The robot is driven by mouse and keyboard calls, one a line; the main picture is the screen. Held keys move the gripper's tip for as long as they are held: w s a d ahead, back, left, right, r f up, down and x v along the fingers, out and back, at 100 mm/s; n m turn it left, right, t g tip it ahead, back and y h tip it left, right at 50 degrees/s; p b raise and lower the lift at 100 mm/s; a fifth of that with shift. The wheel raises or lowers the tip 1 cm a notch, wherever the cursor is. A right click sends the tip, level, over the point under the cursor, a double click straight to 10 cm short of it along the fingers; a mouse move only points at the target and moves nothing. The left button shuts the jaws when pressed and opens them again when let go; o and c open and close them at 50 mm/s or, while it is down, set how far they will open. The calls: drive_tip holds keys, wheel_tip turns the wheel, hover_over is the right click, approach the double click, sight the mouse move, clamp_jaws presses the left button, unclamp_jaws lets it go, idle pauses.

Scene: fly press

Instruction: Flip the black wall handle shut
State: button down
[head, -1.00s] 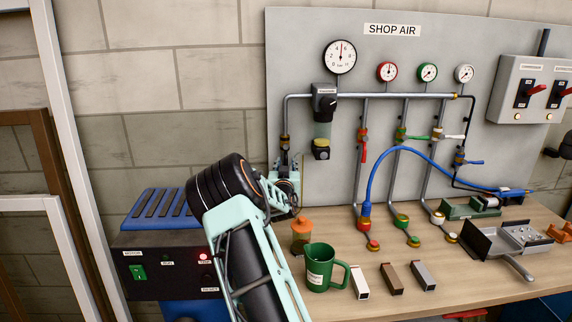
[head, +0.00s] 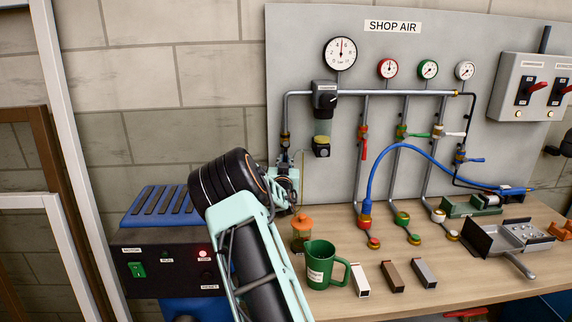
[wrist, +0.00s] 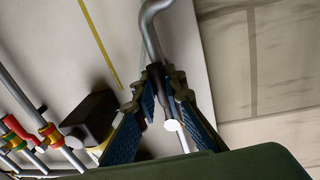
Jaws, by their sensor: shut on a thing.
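My gripper (head: 288,183) is at the lower left of the grey shop-air panel (head: 350,28), by the leftmost pipe (head: 284,115). In the wrist view my gripper (wrist: 165,76) is shut on the black handle (wrist: 158,88), its two blue-padded fingers on either side of it. The handle lies in line with the bent grey pipe (wrist: 152,28) beyond it, and a small white disc shows at its near end. In the head view I cannot make out the handle, as my arm and gripper cover that spot.
A jar with an orange lid (head: 302,226) stands just below my gripper, and a green jug (head: 320,265) stands in front of it on the bench (head: 460,280). The regulator (head: 324,95) and a black unit (head: 321,150) sit to the right. A blue-topped machine (head: 128,250) is at left.

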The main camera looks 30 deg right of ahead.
drive_tip(key=shift+w+a+f+m+b, duration=0.25)
drive_tip(key=shift+m+b, duration=0.35)
drive_tip(key=shift+b, duration=0.5)
drive_tip(key=w+a+r+m+y+b, duration=0.2)
drive_tip(key=a+r+m+b, duration=0.2)
drive_tip(key=m+b, duration=1)
drive_tip(key=shift+a+r+m+y+b, duration=0.3)
drive_tip(key=shift+a+r+m+b, duration=0.1)
drive_tip(key=shift+r, duration=1)
drive_tip(key=c, duration=2)
unclamp_jaws()
drive_tip(key=v, duration=1.2)
drive_tip(key=shift+r, duration=0.1)
